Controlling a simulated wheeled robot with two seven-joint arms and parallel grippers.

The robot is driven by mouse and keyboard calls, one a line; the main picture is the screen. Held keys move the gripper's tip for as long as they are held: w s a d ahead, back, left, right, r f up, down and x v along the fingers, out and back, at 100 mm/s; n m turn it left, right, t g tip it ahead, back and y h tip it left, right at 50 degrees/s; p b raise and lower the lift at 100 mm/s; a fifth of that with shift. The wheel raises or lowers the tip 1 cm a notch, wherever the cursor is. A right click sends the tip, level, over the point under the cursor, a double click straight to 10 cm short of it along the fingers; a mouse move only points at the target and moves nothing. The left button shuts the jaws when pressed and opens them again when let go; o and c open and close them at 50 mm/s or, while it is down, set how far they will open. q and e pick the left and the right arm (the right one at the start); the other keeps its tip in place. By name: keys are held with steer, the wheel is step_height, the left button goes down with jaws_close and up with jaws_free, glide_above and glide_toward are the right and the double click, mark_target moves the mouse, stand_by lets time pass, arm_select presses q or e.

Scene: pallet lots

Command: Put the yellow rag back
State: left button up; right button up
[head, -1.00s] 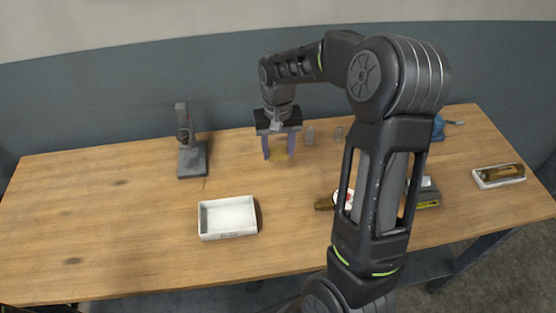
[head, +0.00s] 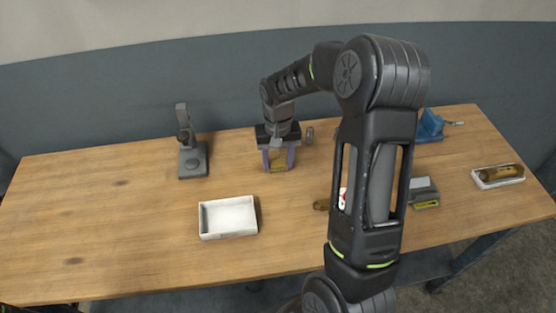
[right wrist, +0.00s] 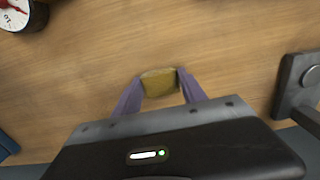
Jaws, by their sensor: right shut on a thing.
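The yellow rag (head: 278,162) is a small folded, dull yellow piece. It also shows in the right wrist view (right wrist: 159,83). My right gripper (head: 279,163) is shut on it, with one purple finger at each side, near the back middle of the table. In the right wrist view my right gripper (right wrist: 159,88) has its fingertips against the rag's two sides. I cannot tell whether the rag touches the table. A white tray (head: 204,236) stands empty in front and to the left of the gripper. My left gripper is not in view.
A grey stand (head: 194,160) is left of my right gripper. At far right a second white tray (head: 480,183) holds a brown bottle (head: 501,173). A blue tool (head: 431,126) and a grey-yellow device (head: 425,194) are right of my arm. The left table (head: 90,220) is clear.

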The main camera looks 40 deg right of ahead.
mark_target(278, 163)
steer(key=shift+f, duration=0.2)
steer(key=o, duration=1.2)
steer(key=shift+r, duration=0.15)
step_height(278, 163, up, 12)
steer(key=b, duration=0.1)
steer(key=shift+w, duration=0.1)
